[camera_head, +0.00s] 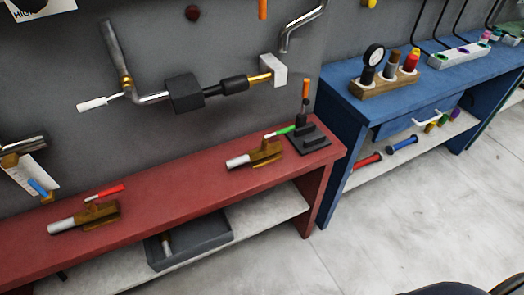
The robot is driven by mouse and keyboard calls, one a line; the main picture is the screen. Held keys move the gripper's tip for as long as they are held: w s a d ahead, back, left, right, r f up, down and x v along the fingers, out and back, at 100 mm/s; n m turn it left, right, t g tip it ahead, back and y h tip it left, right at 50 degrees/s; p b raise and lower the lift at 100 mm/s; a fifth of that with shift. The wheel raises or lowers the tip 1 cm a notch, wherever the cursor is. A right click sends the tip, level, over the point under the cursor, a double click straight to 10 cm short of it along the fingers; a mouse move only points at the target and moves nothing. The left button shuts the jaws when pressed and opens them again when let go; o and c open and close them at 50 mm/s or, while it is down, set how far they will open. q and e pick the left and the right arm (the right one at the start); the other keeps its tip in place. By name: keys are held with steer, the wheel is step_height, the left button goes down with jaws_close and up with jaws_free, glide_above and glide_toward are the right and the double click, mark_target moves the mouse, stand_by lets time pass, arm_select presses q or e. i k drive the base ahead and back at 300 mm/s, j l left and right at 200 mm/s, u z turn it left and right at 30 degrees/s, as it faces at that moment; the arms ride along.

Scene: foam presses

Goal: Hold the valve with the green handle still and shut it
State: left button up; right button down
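The valve with the green handle (264,155) is a brass body with a pale pipe stub at its left end. It lies on the red bench (170,190), near the right end of the top. Its green handle (283,131) sticks up at the valve's upper right, beside a black fixture. A similar brass valve (98,214) with a red handle (108,193) lies on the left part of the same bench. Neither of my grippers shows in the head view.
A black stepped fixture (308,138) with an orange-tipped lever stands right beside the green handle. Pipework (185,92) is mounted on the wall above. A grey tray (190,243) sits on the lower shelf. A blue bench (350,83) stands to the right; the floor (380,225) in front is clear.

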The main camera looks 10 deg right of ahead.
mark_target(287, 129)
steer(key=i+l+u, duration=0.1)
steer(key=l, duration=0.2)
steer(key=i+l+u, duration=0.15)
steer(key=l, duration=0.2)
steer(key=i+l+u, duration=0.1)
steer(key=l, duration=0.25)
steer(key=i+l+u, duration=0.1)
steer(key=l, duration=0.25)
